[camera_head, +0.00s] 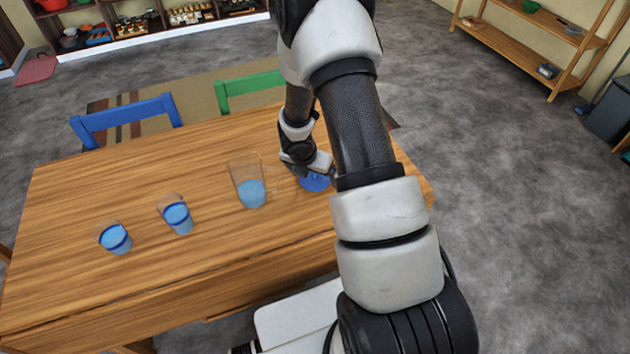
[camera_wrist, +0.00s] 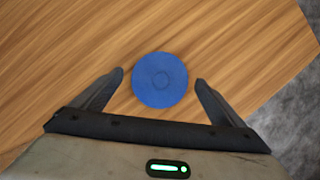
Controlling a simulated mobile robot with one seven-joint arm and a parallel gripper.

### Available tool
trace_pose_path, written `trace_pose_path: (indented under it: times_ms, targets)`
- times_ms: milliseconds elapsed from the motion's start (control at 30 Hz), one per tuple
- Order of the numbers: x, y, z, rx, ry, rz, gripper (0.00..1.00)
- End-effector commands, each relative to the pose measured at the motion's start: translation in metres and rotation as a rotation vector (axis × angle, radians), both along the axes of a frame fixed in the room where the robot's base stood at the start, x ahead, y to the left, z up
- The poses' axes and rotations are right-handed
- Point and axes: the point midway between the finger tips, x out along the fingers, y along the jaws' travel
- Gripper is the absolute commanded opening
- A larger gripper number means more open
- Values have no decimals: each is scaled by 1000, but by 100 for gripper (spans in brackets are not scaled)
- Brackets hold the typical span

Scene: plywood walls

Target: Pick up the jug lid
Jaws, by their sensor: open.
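The jug lid is a round blue disc lying on the wooden table. In the wrist view the jug lid (camera_wrist: 160,79) is whole, just ahead of and between my fingertips. In the head view the jug lid (camera_head: 314,183) is partly hidden by my gripper. My gripper (camera_wrist: 160,77) is open, with one finger on each side of the lid and a gap to both. In the head view my gripper (camera_head: 312,172) is low over the table. A clear jug (camera_head: 249,182) with blue liquid stands left of the lid.
Two glasses with blue liquid, one glass (camera_head: 177,214) and another glass (camera_head: 115,238), stand further left on the table (camera_head: 75,200). A blue chair (camera_head: 125,118) and a green chair (camera_head: 250,85) stand behind it. The table's right edge is near the lid.

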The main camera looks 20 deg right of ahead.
Motion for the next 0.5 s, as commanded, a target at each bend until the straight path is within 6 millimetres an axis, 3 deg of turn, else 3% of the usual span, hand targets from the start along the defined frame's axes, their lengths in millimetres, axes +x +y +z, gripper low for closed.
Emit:
trace_pose_path:
  times_ms: [267,500]
  targets:
    - [1,-1,-3,0,0,0,93]
    - [1,-1,-3,0,0,0,53]
